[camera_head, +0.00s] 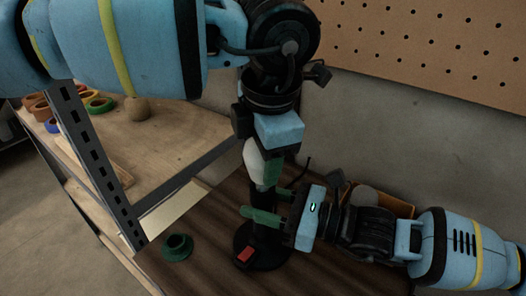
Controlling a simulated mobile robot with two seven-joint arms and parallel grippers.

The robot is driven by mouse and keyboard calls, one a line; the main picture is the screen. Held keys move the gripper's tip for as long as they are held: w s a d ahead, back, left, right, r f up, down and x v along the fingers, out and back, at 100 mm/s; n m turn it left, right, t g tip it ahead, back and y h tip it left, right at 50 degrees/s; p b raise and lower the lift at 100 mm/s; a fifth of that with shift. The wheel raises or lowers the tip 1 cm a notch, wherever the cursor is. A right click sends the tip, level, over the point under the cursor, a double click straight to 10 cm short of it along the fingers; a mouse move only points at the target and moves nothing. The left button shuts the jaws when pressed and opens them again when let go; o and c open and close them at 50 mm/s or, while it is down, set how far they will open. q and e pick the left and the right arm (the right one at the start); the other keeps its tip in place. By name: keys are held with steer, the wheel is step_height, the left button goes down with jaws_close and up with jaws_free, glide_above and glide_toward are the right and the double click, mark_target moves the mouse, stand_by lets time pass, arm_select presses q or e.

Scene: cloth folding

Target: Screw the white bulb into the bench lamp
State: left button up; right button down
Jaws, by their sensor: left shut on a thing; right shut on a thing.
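The bench lamp stands upright on the dark wooden table, with a round black base (272,258), a red switch (245,254) and a black stem (264,228). My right gripper (270,205) reaches in from the right, its green fingers shut around the upper part of the lamp. My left gripper (266,168) points down from above and is shut on the white bulb (254,157), directly over the lamp's top. The fingers hide the bulb's lower end and the socket, so I cannot tell whether the bulb touches the socket or sits in it.
A green ring-shaped part (177,247) lies on the table left of the lamp. An orange box (394,203) with a grey rounded thing stands behind my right arm. A wooden shelf (165,140) with coloured rings and a ball is at left, behind a metal post (97,160). A pegboard hangs behind.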

arm_select(q)
steer(key=shift+f, duration=0.6)
stand_by(0.3)
steer(key=m+h, duration=0.1)
steer(key=m, duration=0.4)
steer(key=m+h, duration=0.1)
steer(key=m, duration=0.4)
steer(key=shift+s, duration=0.1)
steer(key=m, duration=0.4)
steer(key=shift+g+h, duration=0.3)
steer(key=m+g, duration=0.1)
steer(key=m, duration=0.5)
steer(key=m+g, duration=0.1)
steer(key=m, duration=0.5)
steer(key=m+g, duration=0.1)
steer(key=m, duration=0.5)
steer(key=shift+a, duration=0.1)
